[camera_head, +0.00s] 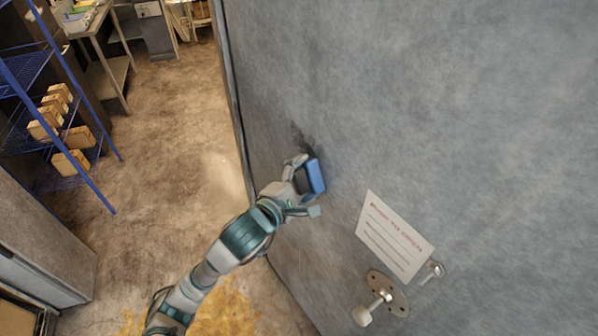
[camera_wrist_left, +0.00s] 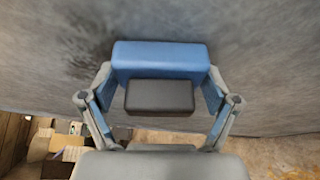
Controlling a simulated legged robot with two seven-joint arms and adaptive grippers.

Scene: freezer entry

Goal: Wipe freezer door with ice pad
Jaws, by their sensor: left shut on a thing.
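The freezer door (camera_head: 430,120) is a large grey mottled panel filling the right of the head view. A dark smudge (camera_head: 303,138) marks it just above my left gripper, and dark staining also shows at the upper left of the left wrist view (camera_wrist_left: 85,55). My left gripper (camera_head: 305,188) is shut on the blue ice pad (camera_head: 316,176). In the left wrist view the pad (camera_wrist_left: 160,58) has a dark grey block on its near side, between the fingers. The pad is at the door surface; I cannot tell whether it touches. My right gripper is not in view.
A white printed sign (camera_head: 393,238) and a round metal plate with a knob handle (camera_head: 385,295) are on the door, right of and below the pad. A blue shelf rack (camera_head: 28,70) with boxes stands at left. The brown floor (camera_head: 175,130) between is clear.

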